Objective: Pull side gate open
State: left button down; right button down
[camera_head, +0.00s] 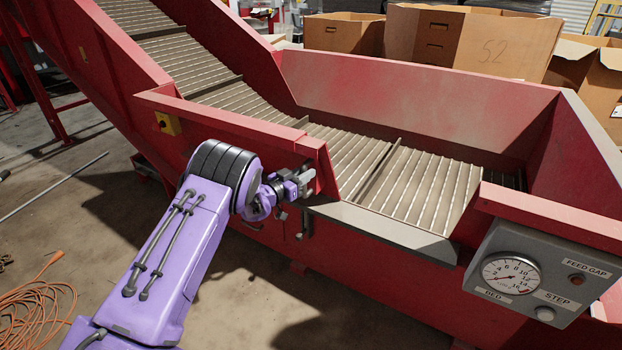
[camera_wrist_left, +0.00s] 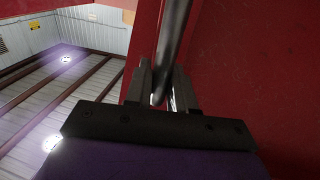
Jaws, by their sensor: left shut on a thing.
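The side gate (camera_head: 325,172) is a red panel at the left end of an opening in the near wall of the red conveyor trough. The opening shows a bare grey sill (camera_head: 385,228) and the slatted belt behind it. My left gripper (camera_head: 304,181) is at the gate's outer face. In the left wrist view, its two fingers (camera_wrist_left: 161,95) are shut on a grey round bar, the gate's handle (camera_wrist_left: 174,42), beside a red panel. The arm hides part of the wall below the gate. My right gripper is not in view.
A grey control box with a dial gauge (camera_head: 510,275) is on the wall at right. Cardboard boxes (camera_head: 470,40) stand behind. An orange cable coil (camera_head: 40,310) lies on the floor at left.

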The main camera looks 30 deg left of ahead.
pick_arm(q)
jog(key=shift+a+r, duration=0.1)
jog(key=shift+a, duration=0.1)
jog(key=c, duration=1.1)
grip_release()
jog(key=p+v, duration=0.1)
jog(key=v, duration=0.9)
jog(key=shift+s, duration=0.25)
